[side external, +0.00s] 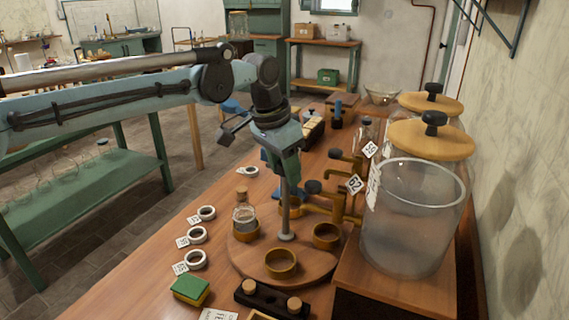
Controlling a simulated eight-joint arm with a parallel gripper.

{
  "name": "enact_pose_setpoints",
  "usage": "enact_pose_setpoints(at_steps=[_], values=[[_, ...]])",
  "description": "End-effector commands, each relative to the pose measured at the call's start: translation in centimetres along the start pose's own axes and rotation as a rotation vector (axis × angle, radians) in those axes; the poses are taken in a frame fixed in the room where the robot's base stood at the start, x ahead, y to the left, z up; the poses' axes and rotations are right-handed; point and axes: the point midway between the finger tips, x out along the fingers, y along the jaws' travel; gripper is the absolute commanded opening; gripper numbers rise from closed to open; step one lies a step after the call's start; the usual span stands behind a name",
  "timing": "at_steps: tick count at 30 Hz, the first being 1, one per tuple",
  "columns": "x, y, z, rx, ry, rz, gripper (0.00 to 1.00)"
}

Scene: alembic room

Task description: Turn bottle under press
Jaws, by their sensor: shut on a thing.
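A round wooden turntable (248,266) lies on the bench and carries brown ring-shaped holders, including an empty front holder (281,270) and an empty right holder (327,242). A small clear corked bottle (243,217) stands upright in the left holder (246,235). A grey upright post (285,212) rises from the turntable's middle. My gripper (288,174) points down and is shut at the top of this post, to the right of and above the bottle. Its fingers hide the post's top. I cannot clearly make out a press; brass taps (345,218) reach over the turntable's right side.
Large glass jars (410,235) with wooden lids stand on a raised wooden box (395,287) at right. White rings (197,259) with tags line the bench's left edge. A green-yellow sponge (191,288) and a black rack (262,300) with corks lie in front.

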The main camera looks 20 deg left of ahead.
Motion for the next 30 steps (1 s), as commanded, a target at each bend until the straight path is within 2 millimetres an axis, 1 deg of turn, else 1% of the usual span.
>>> enact_pose_setpoints(at_steps=[2,12,14,24,27,30], values=[[-0.01,0.26,-0.03,0.032,0.000,0.012,0.10],[0.00,0.38,-0.04,0.063,0.000,0.021,0.10],[0.00,0.39,-0.05,0.107,0.000,0.034,0.10],[0.01,0.50,-0.05,0.475,0.000,0.129,0.10],[-0.01,0.55,-0.02,0.533,0.000,0.144,0.10],[-0.03,0.59,0.03,0.551,-0.002,0.149,0.09]])
